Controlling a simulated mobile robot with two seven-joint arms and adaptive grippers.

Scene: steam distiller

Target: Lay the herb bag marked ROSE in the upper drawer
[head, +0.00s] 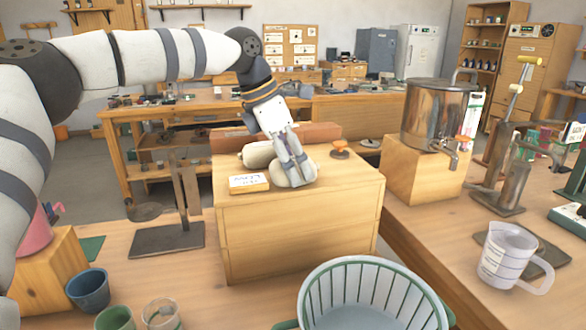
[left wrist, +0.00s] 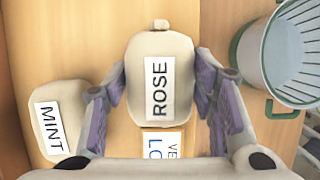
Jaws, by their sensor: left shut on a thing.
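The cream herb bag marked ROSE (head: 297,173) is on top of the wooden drawer cabinet (head: 300,228). Its label reads clearly in the left wrist view (left wrist: 158,88). My left gripper (head: 291,165) comes down from above and is shut on this bag, with a finger on each side in the left wrist view (left wrist: 165,95). Another cream bag, marked MINT (left wrist: 50,128), lies beside it and shows behind it in the head view (head: 258,153). The cabinet's front looks closed, with no drawer visibly pulled out. My right gripper is not in view.
A small block with a white label (head: 249,182) lies left of the ROSE bag. An orange knob (head: 341,149) is on the cabinet's right rear. A green-rimmed basket (head: 318,290) stands in front, cups front left. A steel pot (head: 434,110) stands to the right.

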